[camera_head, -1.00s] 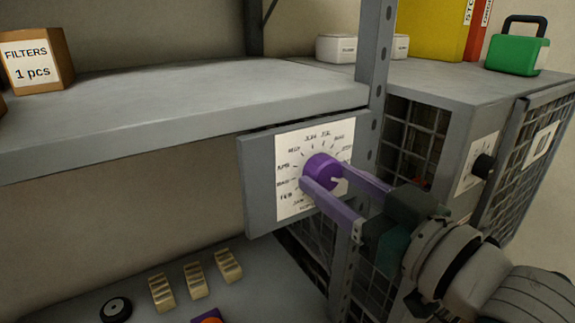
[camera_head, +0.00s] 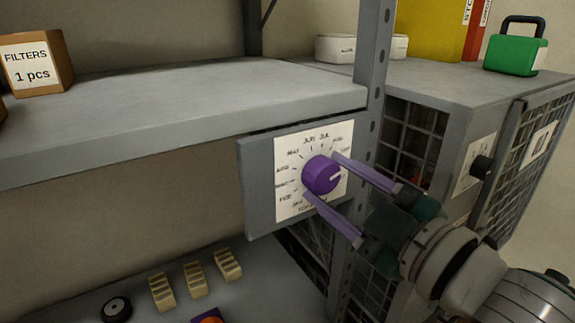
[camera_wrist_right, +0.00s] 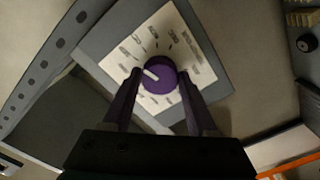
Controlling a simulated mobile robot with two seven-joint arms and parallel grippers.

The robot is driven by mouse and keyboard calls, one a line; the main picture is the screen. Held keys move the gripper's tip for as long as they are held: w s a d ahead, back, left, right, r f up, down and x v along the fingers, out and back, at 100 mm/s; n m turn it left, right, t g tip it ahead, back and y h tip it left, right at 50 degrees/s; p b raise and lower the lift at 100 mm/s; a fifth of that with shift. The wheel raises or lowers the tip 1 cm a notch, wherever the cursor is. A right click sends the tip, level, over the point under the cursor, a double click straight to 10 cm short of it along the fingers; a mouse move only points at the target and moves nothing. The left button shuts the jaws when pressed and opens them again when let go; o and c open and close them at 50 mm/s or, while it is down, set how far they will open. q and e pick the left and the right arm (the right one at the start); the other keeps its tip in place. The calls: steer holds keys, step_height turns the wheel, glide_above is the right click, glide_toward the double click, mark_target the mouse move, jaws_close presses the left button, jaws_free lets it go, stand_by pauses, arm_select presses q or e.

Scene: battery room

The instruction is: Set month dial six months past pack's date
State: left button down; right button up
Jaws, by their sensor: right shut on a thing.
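The month dial is a purple round knob (camera_head: 321,174) on a white card (camera_head: 288,205) printed with month names, mounted on a grey plate. JUN and JUL are at the top of the card. My right gripper (camera_head: 321,176) is shut on the knob, one finger at its upper right and one at its lower left. The right wrist view also shows the knob (camera_wrist_right: 160,82) between both fingers. No pack date is readable. My left gripper is not in view.
A grey shelf (camera_head: 190,105) with a FILTERS box (camera_head: 37,62) is to the left. A mesh cage (camera_head: 455,95) with another black knob (camera_head: 481,166) stands right, a green case (camera_head: 516,52) on top. Several beige blocks (camera_head: 195,280) and a black round object (camera_head: 116,309) lie below.

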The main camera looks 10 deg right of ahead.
steer(key=shift+n, duration=0.6)
steer(key=o, duration=1.4)
steer(key=v, duration=1)
